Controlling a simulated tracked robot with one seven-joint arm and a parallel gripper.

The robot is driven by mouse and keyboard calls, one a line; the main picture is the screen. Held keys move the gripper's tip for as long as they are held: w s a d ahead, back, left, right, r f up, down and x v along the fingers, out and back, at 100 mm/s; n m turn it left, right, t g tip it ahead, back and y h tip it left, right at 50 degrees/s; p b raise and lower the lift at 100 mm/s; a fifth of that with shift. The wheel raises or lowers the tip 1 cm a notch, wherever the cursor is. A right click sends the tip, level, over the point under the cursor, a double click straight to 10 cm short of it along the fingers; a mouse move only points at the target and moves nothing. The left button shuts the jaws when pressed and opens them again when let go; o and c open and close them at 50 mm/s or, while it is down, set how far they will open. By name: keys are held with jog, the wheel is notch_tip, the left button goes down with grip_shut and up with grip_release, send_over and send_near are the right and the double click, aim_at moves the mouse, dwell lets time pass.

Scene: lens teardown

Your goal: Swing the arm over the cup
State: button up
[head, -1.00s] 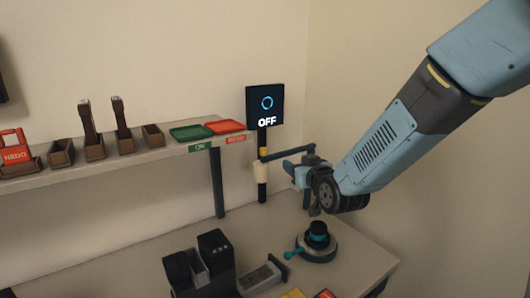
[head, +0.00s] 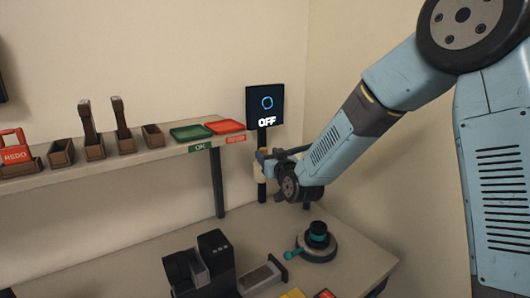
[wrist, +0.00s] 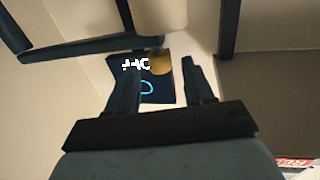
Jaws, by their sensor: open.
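A dark swing arm (head: 296,151) reaches right from the post under the OFF screen (head: 265,104). It also shows as a dark bar in the wrist view (wrist: 85,48). A cream cylinder (wrist: 160,14) with a yellow part (wrist: 161,62) is by the post. A round dark and teal fixture (head: 317,242) stands on the bench below; I cannot tell whether it is the cup. My gripper (head: 265,160) is at the post. In the wrist view its fingers (wrist: 162,75) are apart, with the yellow part showing between their tips; contact is unclear.
The shelf (head: 110,166) at left holds brown bins, a green tray (head: 190,132) and a red tray (head: 225,127). Black holders (head: 215,257) and a grey slide (head: 262,277) stand on the bench. The right wall is near my arm.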

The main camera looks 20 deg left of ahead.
aim_at(265, 152)
jog(key=shift+x, duration=2.05)
grip_shut()
